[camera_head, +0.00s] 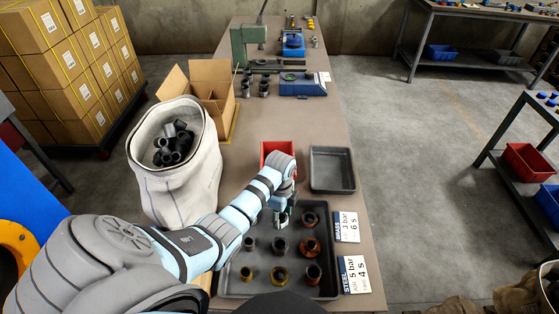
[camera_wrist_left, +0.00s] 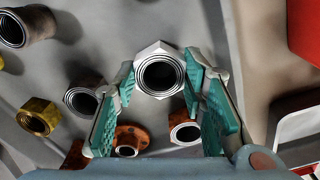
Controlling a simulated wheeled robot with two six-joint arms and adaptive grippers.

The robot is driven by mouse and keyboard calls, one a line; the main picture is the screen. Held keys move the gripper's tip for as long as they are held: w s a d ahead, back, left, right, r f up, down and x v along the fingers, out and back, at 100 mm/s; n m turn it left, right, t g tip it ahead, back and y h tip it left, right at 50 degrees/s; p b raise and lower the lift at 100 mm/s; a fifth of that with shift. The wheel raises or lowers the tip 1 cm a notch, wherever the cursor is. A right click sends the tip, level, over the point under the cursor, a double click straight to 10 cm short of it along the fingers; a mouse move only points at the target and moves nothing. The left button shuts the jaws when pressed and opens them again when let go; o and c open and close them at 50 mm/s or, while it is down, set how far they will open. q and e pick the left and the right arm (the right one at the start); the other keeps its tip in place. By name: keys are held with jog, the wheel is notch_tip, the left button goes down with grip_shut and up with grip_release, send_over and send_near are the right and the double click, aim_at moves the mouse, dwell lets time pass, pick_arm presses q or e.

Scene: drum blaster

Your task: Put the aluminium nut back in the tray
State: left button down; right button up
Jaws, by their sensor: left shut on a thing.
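The aluminium nut (camera_wrist_left: 160,72) is a silver hexagonal ring with a dark threaded bore. In the left wrist view it sits between the teal pads of my left gripper (camera_wrist_left: 162,88), which is shut on it. In the head view my left gripper (camera_head: 281,212) is over the back part of the large dark tray (camera_head: 263,259), with the nut (camera_head: 281,220) below its fingers. I cannot tell whether the nut touches the tray floor. The tray holds several upright fittings in rows, including a dark one (camera_head: 308,219) just right of the gripper. My right gripper is not in view.
An empty dark tray (camera_head: 332,172) and a red bin (camera_head: 277,149) stand behind the gripper. A white sack (camera_head: 183,185) of dark parts stands left of the arm. Label cards (camera_head: 347,228) lie right of the large tray.

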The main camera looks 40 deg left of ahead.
pick_arm(q)
jog(key=c, duration=1)
grip_release()
jog(key=shift+f, duration=0.1)
notch_tip(320, 180, up, 12)
jog(key=p, duration=0.3)
jog(key=shift+r, duration=0.2)
